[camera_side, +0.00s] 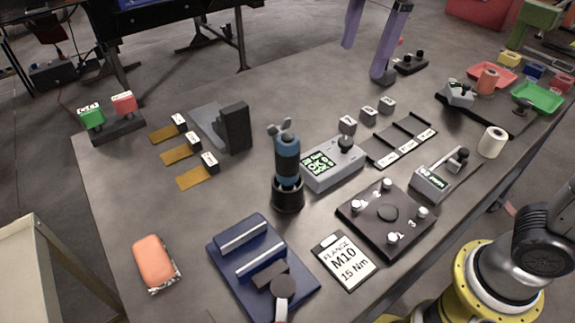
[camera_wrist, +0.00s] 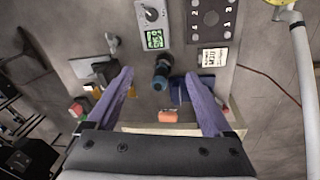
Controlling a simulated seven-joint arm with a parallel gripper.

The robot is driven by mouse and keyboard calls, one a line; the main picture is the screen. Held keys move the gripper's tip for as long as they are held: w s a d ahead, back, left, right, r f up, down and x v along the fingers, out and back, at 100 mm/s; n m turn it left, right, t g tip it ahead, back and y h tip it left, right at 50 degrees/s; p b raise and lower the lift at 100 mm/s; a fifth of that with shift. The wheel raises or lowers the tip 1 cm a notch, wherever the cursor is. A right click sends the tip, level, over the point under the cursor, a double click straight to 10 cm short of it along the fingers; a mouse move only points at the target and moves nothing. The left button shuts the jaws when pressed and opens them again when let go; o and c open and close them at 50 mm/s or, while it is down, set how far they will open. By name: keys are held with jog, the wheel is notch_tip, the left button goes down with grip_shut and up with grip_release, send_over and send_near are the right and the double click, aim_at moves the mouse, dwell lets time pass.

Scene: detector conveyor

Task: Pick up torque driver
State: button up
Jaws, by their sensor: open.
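The torque driver (camera_side: 287,158) is blue and black with a grey knobbed top. It stands upright in a black round holder (camera_side: 288,197) near the middle of the table. The driver also shows in the wrist view (camera_wrist: 161,74), between my fingertips in the picture but farther from the camera. My gripper (camera_side: 365,62) has purple fingers and is at the top of the side view, apart from the driver. In the wrist view my gripper (camera_wrist: 159,73) has its fingers wide apart with nothing held. The driver's lower end is hidden in the holder.
A grey controller box (camera_side: 335,168) with a lit screen stands close right of the driver. A blue tray (camera_side: 222,262) and an orange sponge-like block (camera_side: 153,262) lie in front. A dark numbered plate (camera_side: 365,235) is at right. A grey bracket (camera_side: 235,128) stands behind left.

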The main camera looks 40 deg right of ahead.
jog(key=w+a+f+n, duration=0.2)
jog(key=w+a+f, duration=0.15)
jog(key=a, duration=0.25)
jog(key=g, duration=0.2)
send_near(287, 159)
jog(key=shift+w+d+r+n+h, duration=0.15)
jog(key=shift+w+r, duration=0.15)
jog(key=shift+w, duration=0.1)
jog(key=shift+w+d+r+n+h, duration=0.2)
jog(key=shift+w+r, duration=0.1)
jog(key=shift+w, duration=0.1)
jog(key=shift+s+a+f, duration=0.1)
jog(key=shift+f, duration=0.3)
notch_tip(287, 159, down, 13)
jog(key=shift+r, duration=0.1)
grip_shut()
jog(key=shift+r, duration=0.15)
